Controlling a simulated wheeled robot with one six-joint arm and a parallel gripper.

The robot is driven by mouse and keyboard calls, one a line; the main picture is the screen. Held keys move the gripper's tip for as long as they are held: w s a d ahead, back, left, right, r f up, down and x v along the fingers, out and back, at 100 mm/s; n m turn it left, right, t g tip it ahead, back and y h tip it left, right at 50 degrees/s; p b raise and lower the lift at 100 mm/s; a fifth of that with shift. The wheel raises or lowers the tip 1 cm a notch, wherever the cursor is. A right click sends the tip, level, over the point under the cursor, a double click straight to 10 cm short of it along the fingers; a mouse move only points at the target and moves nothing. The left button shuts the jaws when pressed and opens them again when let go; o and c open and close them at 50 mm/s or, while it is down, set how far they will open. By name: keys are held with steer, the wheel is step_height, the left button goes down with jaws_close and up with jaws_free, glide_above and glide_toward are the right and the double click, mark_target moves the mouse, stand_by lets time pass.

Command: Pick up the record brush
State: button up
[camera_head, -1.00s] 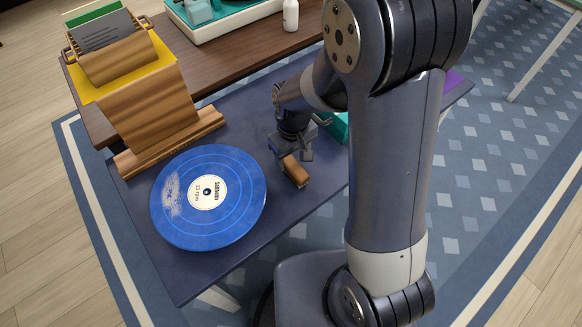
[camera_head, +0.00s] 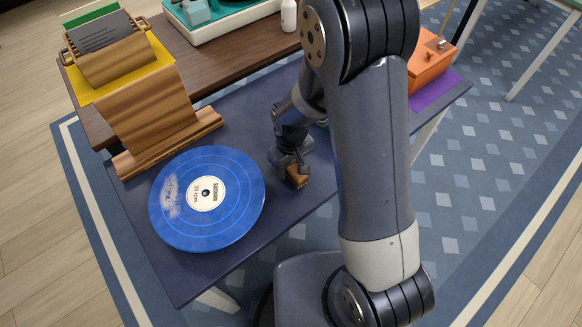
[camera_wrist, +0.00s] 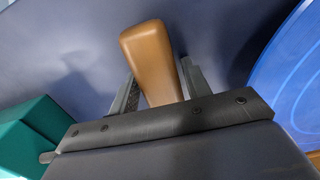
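The record brush (camera_head: 298,178) has a brown wooden body and rests on the dark blue table. My gripper (camera_head: 291,168) is down over it and hides part of it in the head view. In the wrist view the brush (camera_wrist: 150,58) lies between the two fingers of my gripper (camera_wrist: 160,88), one on each side. The fingers look open around the brush; whether either touches it is hard to tell.
A blue record (camera_head: 240,205) lies left of the gripper, with a wooden stand (camera_head: 160,110) behind it. A teal box (camera_wrist: 30,135) is close by in the wrist view. An orange box (camera_head: 428,68) stands on a purple mat (camera_head: 432,95) at the right.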

steer(key=c, duration=0.7)
step_height(320, 180, up, 10)
steer(key=shift+p, duration=0.35)
